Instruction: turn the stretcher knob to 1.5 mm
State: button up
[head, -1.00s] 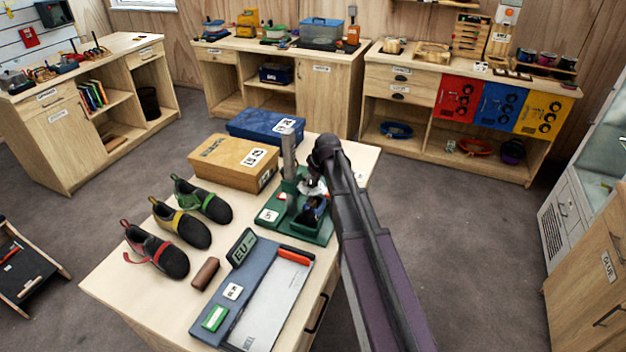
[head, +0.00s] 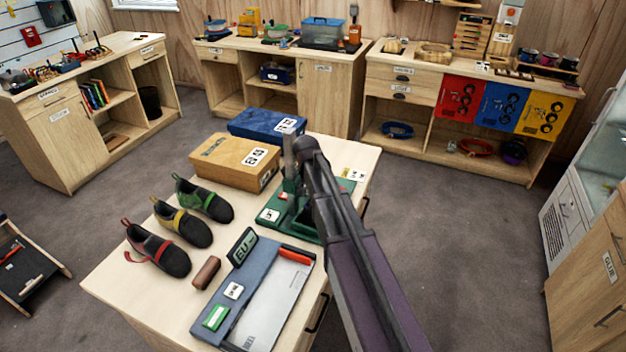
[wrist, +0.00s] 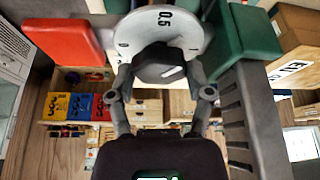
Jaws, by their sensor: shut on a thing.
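The green stretcher (head: 271,214) stands on the near table, with a grey upright post (head: 288,158). My arm covers much of it in the head view. I cannot read a 1.5 mark. My gripper (wrist: 161,78) has one finger on each side of the knob and is shut on it. The fingers are hidden in the head view.
In the wrist view a slotted grey post (wrist: 250,120) stands close right of my gripper.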

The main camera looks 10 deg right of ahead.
jog(key=m+g+h, duration=0.1)
jog(key=m, duration=0.3)
jog(key=shift+a+m, duration=0.1)
jog(key=shift+m, duration=0.2)
jog(key=m+g+h, duration=0.1)
jog(key=m, duration=0.2)
jog(key=shift+m, duration=0.4)
jog(key=o, duration=1.1)
jog(key=shift+o, duration=0.2)
jog(key=shift+n, duration=0.4)
